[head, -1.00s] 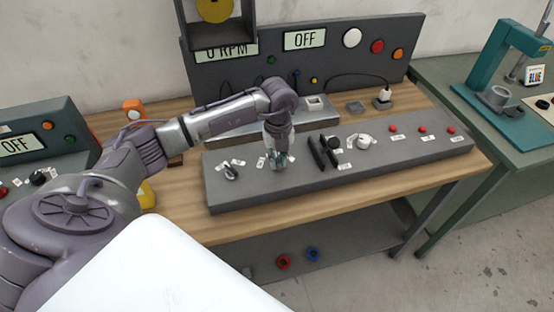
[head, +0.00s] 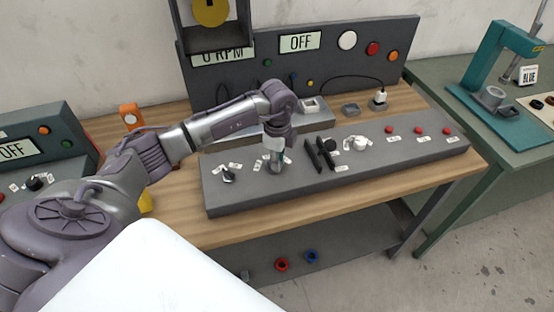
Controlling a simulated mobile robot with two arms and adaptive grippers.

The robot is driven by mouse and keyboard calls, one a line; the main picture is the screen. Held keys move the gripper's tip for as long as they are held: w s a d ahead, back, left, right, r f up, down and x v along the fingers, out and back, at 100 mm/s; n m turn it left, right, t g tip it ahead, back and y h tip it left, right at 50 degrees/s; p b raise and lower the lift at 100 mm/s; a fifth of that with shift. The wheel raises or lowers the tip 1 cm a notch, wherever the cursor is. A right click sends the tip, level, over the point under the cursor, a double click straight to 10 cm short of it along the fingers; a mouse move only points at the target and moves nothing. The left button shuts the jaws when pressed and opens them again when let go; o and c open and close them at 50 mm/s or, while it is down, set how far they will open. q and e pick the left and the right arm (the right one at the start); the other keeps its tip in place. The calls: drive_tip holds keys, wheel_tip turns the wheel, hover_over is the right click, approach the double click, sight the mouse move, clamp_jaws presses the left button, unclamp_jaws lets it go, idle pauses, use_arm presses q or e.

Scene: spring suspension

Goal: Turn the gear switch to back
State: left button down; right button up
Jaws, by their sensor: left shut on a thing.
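My left gripper (head: 275,163) points down at the grey control panel (head: 230,198), between a small black switch (head: 228,176) on its left and black levers (head: 320,153) on its right. The gripper is shut on a small control on the panel, which it mostly hides; I take this to be the gear switch. Small white labels (head: 258,166) lie beside the fingers, too small to read. I cannot tell which way the switch points. My right gripper does not show.
A white round knob (head: 359,144) and red buttons (head: 419,131) sit further right on the panel. Behind stands a dark console (head: 330,68) with an "OFF" display (head: 300,43). A teal press (head: 492,65) stands on the table at right.

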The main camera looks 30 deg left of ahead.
use_arm(q)
drive_tip(key=shift+w+a+r+n, duration=0.1)
drive_tip(key=shift+n, duration=0.8)
drive_tip(key=c, duration=1.1)
unclamp_jaws()
wheel_tip(320, 180, up, 12)
drive_tip(key=shift+f, duration=0.1)
